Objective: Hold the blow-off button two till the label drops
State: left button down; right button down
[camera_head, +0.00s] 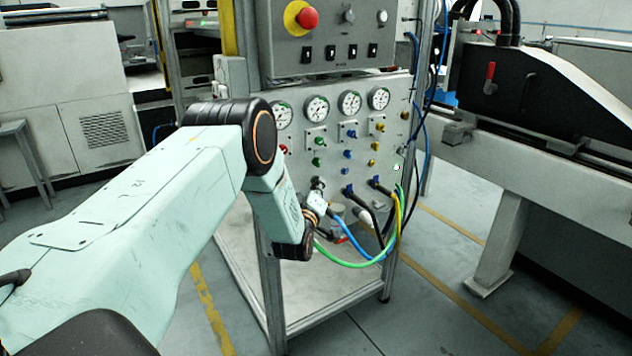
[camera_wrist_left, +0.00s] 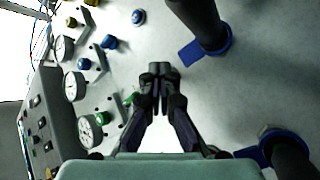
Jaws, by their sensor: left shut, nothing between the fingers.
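My left gripper (camera_head: 318,184) is at the lower part of the grey panel (camera_head: 333,120), below a column of green knobs. In the left wrist view its fingers (camera_wrist_left: 160,76) are shut together, with nothing between them, and point at the panel face. They cover the spot below the green button (camera_wrist_left: 130,99), so whatever is there is hidden; I cannot tell whether the tips touch it. A dark blue button (camera_wrist_left: 138,16) shows in the neighbouring column. No button labels are readable, so I cannot tell which is blow-off button two. No label is visible. My right gripper is out of view.
Several gauges (camera_head: 350,101) line the panel top, under a control box with a red emergency button (camera_head: 308,18). Black pipes with blue collars (camera_wrist_left: 219,43) stick out beside the gripper. Green, blue and yellow hoses (camera_head: 352,264) hang below. A machine stands right.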

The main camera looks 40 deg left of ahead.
pick_arm(q)
jog(key=shift+s+d, duration=0.35)
jog(key=shift+d, duration=0.4)
jog(key=shift+d, duration=0.1)
jog(key=shift+s+d+p, duration=0.1)
jog(key=shift+d+p, duration=0.2)
jog(key=shift+p, duration=0.05)
jog(key=shift+s+d+p, duration=0.15)
jog(key=shift+s+d, duration=0.15)
jog(key=shift+d, duration=0.35)
jog(key=shift+s+d+p, duration=0.1)
jog(key=shift+s+d, duration=0.15)
jog(key=shift+d, duration=0.4)
jog(key=shift+s+d+p, duration=0.15)
jog(key=shift+s+d, duration=0.15)
jog(key=shift+d, duration=0.35)
